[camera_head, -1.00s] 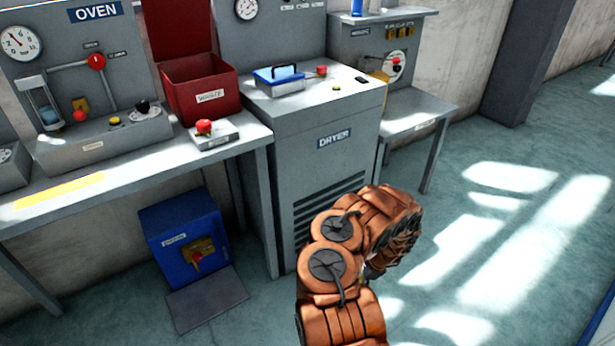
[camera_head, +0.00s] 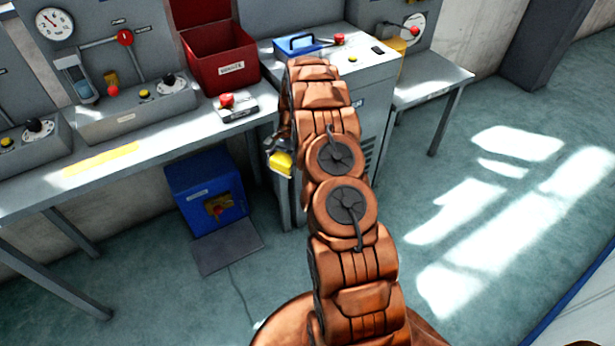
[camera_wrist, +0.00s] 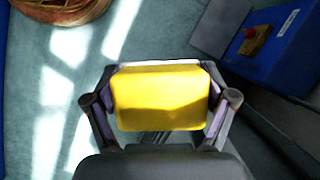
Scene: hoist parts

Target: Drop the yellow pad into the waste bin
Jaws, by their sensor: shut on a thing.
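The yellow pad (camera_wrist: 160,97) is a thick yellow block held between the two fingers of my gripper (camera_wrist: 160,105) in the wrist view. In the head view the yellow pad (camera_head: 281,163) shows left of my copper arm, below the height of the bench top and in front of the dryer. My gripper (camera_head: 277,150) is partly hidden there behind the arm. The red waste bin (camera_head: 222,62) stands on the bench at the back, with its lid raised. It is above and left of the pad in the picture, well apart from it.
A small box with a red button (camera_head: 237,103) sits in front of the bin. A blue cabinet (camera_head: 207,195) with its flap down stands on the floor under the bench (camera_head: 140,150). The dryer (camera_head: 372,90) stands right of the bin, a blue tray (camera_head: 300,46) on it.

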